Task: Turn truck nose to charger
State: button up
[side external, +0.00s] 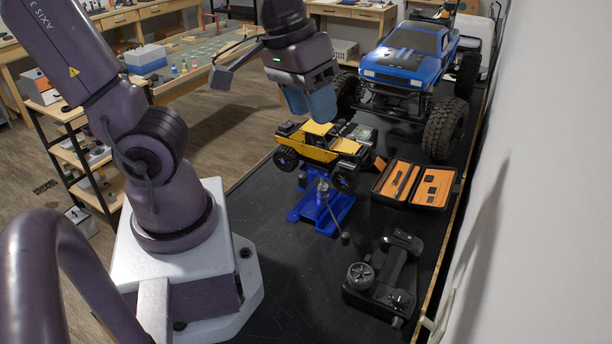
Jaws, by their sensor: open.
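A small yellow and black crawler truck (322,142) is raised on a blue stand (336,210) on the dark bench top. Its long side faces the camera, tilted slightly down to the right. My gripper (308,115) is open and hangs just above the truck's left and middle part. Its blue-grey fingers partly overlap the truck's far side in the picture, and I cannot tell whether they touch it. I cannot pick out a charger with certainty.
A large blue truck (408,56) stands behind on the bench. An open case with orange lining (416,184) lies right of the stand. A black wheel-type controller (384,280) lies at the front right. A wall (540,200) borders the right edge. Bench left of the controller is clear.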

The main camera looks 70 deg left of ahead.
jog(key=a+f+n+g+y, duration=0.1)
jog(key=a+f+n+g, duration=0.15)
jog(key=n, duration=1.35)
jog(key=a+f+n+g, duration=0.15)
jog(key=a+n, duration=0.25)
jog(key=n, duration=1.2)
jog(key=shift+t, duration=0.5)
jog(key=f, duration=1.3)
jog(key=shift+w+a+f, duration=0.15)
jog(key=shift+w, duration=0.2)
jog(key=shift+c, duration=0.3)
grip_shut()
